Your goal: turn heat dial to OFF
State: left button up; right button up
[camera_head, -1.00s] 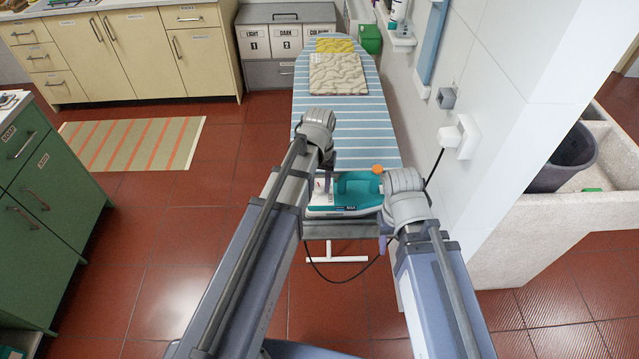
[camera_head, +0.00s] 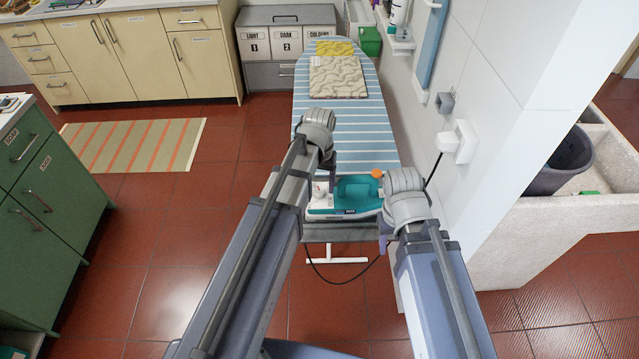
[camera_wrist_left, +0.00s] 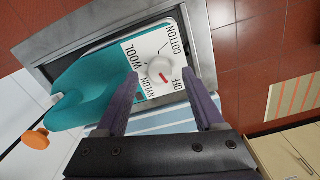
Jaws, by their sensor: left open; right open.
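A teal and white iron (camera_head: 355,192) sits at the near end of the striped ironing board. Its round white heat dial (camera_wrist_left: 157,68) has a red mark pointing down-right, towards the printed OFF. COTTON, WOOL and NYLON are printed around it on the white panel. My left gripper (camera_wrist_left: 160,78) is open, its two purple fingers apart on either side of the dial in the wrist view, holding nothing. Contact cannot be told. In the head view the dial (camera_head: 319,188) shows just below my left wrist. My right gripper (camera_head: 384,242) is open beside the iron's right end, mostly hidden by its wrist.
The ironing board (camera_head: 360,130) runs away from me, with a folded patterned cloth (camera_head: 338,78) and yellow cloth (camera_head: 335,47) at its far end. An orange knob (camera_head: 376,174) tops the iron. A black cord (camera_head: 345,280) hangs below. The white wall (camera_head: 500,90) stands close on the right.

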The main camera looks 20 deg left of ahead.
aim_at(320, 191)
pick_arm(q)
notch_tip(320, 191, up, 6)
jog(key=p, duration=0.5)
jog(key=s+d+f+m+y+b, duration=0.1)
jog(key=s+d+m, duration=0.3)
jog(key=s+d, duration=0.6)
jog(key=s+f+b, duration=0.1)
jog(key=s, duration=0.3)
jog(key=shift+s+f, duration=0.15)
